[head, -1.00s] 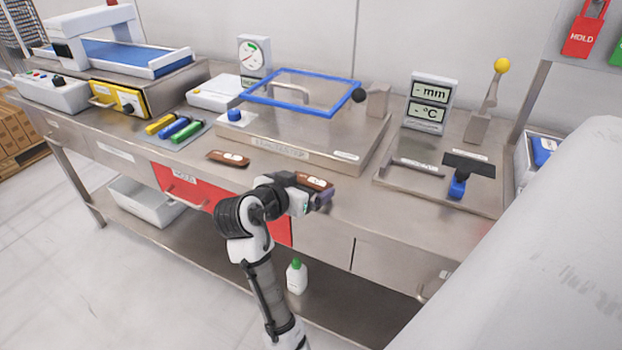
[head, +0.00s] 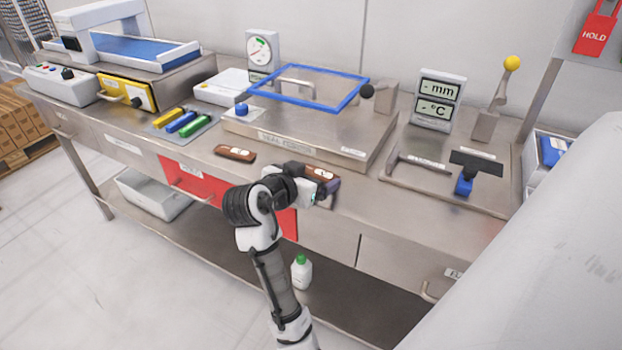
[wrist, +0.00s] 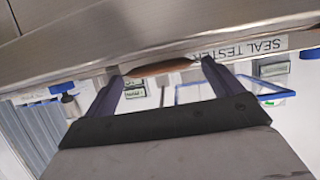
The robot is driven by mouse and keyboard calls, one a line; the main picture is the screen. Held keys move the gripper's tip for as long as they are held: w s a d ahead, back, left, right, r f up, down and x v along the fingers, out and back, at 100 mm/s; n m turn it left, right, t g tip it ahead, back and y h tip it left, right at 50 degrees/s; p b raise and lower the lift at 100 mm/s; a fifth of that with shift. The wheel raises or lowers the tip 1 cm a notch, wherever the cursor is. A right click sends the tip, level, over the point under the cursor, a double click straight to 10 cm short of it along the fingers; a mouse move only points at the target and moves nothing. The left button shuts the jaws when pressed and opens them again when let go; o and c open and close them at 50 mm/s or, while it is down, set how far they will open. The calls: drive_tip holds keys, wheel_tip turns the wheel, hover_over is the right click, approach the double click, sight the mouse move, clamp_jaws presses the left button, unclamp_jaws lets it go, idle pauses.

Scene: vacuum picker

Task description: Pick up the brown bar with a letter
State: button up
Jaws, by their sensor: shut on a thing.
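A brown bar (head: 318,172) with a pale label lies at the front of the steel bench, by my gripper (head: 325,187). The mark on its label is too small to read. In the wrist view the bar (wrist: 160,67) spans the space between the two fingertips (wrist: 162,70), and my gripper is shut on it. I cannot tell whether it is clear of the bench top. A second brown bar (head: 235,153) with a pale label lies apart on the bench to the left.
The steel seal tester (head: 300,130) with its blue frame stands just behind the held bar. Yellow, blue and green markers (head: 182,123) lie at left. A red drawer (head: 190,182) is below.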

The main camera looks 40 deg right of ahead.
wheel_tip(320, 180, up, 19)
idle(0.4)
